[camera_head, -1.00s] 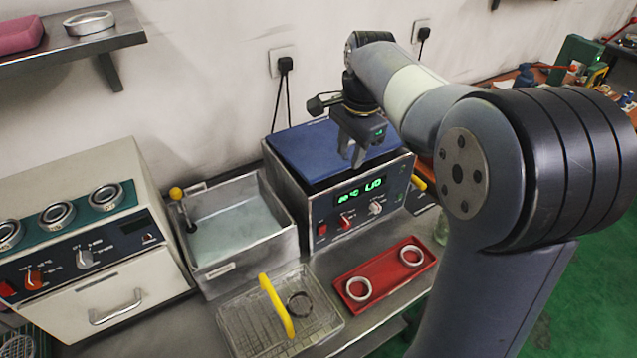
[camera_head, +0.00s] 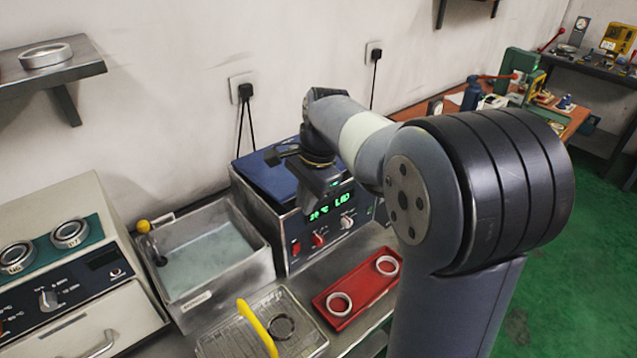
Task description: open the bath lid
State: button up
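The bath is a metal box with a blue lid (camera_head: 262,183) on top and a front panel (camera_head: 345,232) with a green lit display, a red switch and a knob. The lid lies flat and closed. My gripper (camera_head: 316,204) is above the front part of the lid, close to the top of the display. Its fingers point down, and I cannot tell whether they touch the lid. The finger gap is too small and dark to judge. The arm hides the lid's right side.
An open metal tank (camera_head: 212,250) with liquid stands left of the bath. A wire basket (camera_head: 300,338) with a yellow handle (camera_head: 257,328) and a red tray (camera_head: 362,295) with two rings sit in front. A control box (camera_head: 90,260) stands far left. A shelf (camera_head: 20,78) is on the wall.

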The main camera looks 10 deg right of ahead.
jog(key=f+m+y+b, duration=0.1)
jog(key=s+a+f+m+y+b, duration=0.1)
jog(key=y, duration=0.1)
jog(key=s+f+m+y+b, duration=0.1)
jog(key=y, duration=0.1)
jog(key=shift+s+a+f+t, duration=0.1)
jog(key=shift+a+f+t, duration=0.2)
jog(key=shift+t, duration=0.1)
grip_shut()
jog(key=w+d+r+m+t+y+b, duration=0.1)
jog(key=w+d+r+m+t+b, duration=0.1)
jog(key=d+m+t+b, duration=0.95)
jog(key=w+a+m+t+p, duration=0.1)
jog(key=w, duration=0.1)
jog(key=w+a+m+t+p, duration=0.1)
jog(key=w, duration=0.2)
jog(key=w+a+r+m+t+p, duration=0.1)
jog(key=w+m+t, duration=0.1)
jog(key=w, duration=0.1)
jog(key=shift+w+a, duration=0.15)
jog(key=shift+w, duration=0.05)
jog(key=shift+r, duration=0.1)
